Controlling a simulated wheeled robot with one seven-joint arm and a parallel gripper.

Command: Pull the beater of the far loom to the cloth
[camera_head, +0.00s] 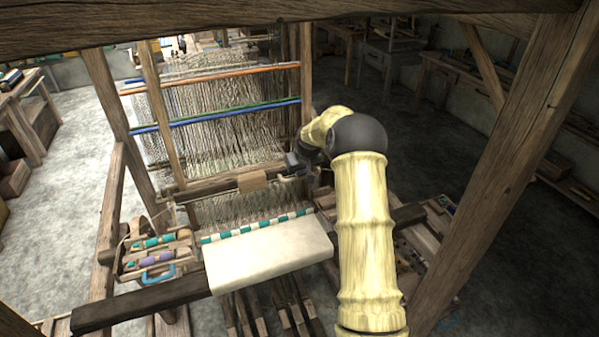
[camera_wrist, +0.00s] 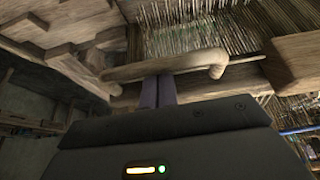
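The beater (camera_head: 212,188) is a wooden bar across the loom's warp, with a lighter tan block (camera_head: 252,181) at its middle. The pale cloth (camera_head: 268,256) lies over the front beam, with a teal and white striped edge (camera_head: 256,228). A gap of bare warp shows between beater and cloth. My gripper (camera_head: 294,165) is at the beater's right end. In the wrist view its two fingers (camera_wrist: 158,91) are side by side with no clear gap. Their tips are hidden behind a curved wooden handle (camera_wrist: 165,68). No grip on it is visible.
Orange (camera_head: 235,75) and blue-green (camera_head: 215,117) bars cross the upright warp. A tray of coloured bobbins (camera_head: 155,255) is left of the cloth. A thick slanted post (camera_head: 500,170) stands on the right.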

